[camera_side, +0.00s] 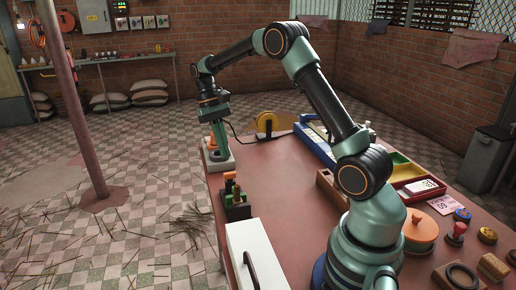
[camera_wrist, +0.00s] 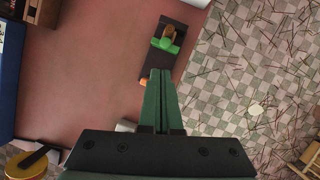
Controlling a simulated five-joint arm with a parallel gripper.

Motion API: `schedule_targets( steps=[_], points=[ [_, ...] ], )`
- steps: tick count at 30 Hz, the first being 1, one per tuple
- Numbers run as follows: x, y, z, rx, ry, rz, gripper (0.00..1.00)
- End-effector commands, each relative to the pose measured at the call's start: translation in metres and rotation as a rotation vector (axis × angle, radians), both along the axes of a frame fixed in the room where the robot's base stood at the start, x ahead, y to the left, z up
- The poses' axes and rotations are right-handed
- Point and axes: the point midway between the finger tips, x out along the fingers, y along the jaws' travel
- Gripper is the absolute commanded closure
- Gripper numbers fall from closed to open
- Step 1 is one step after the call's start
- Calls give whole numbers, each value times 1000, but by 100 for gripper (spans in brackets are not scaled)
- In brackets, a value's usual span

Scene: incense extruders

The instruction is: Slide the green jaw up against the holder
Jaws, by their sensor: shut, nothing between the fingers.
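The green jaw (camera_wrist: 166,44) sits across a dark rail-like base (camera_wrist: 180,38) in the wrist view, with a brown, rounded piece (camera_wrist: 170,32) beside it that may be the holder. In the side view the dark fixture (camera_side: 236,211) stands at the table's left edge, with green parts (camera_side: 237,191) on it. I cannot tell there whether jaw and holder touch. My gripper (camera_wrist: 160,73) is shut and empty, and its fingers point toward the fixture. In the side view my gripper (camera_side: 221,148) is above a pale block, apart from the fixture.
The pale block (camera_side: 219,165) with an orange part is at the table's far left corner. A white box (camera_side: 250,245) with a dark handle stands in front of the fixture. The middle of the table (camera_side: 282,170) is clear.

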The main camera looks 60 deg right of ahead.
Motion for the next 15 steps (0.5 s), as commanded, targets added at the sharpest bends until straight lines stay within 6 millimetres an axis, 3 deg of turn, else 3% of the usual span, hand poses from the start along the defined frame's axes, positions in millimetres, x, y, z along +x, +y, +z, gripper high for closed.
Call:
schedule_targets(
  steps=[6, 15],
  points=[
    [8, -4, 13, 1, 0, 0, 100],
    [38, -22, 14, 6, 1, -3, 100]
  ],
)
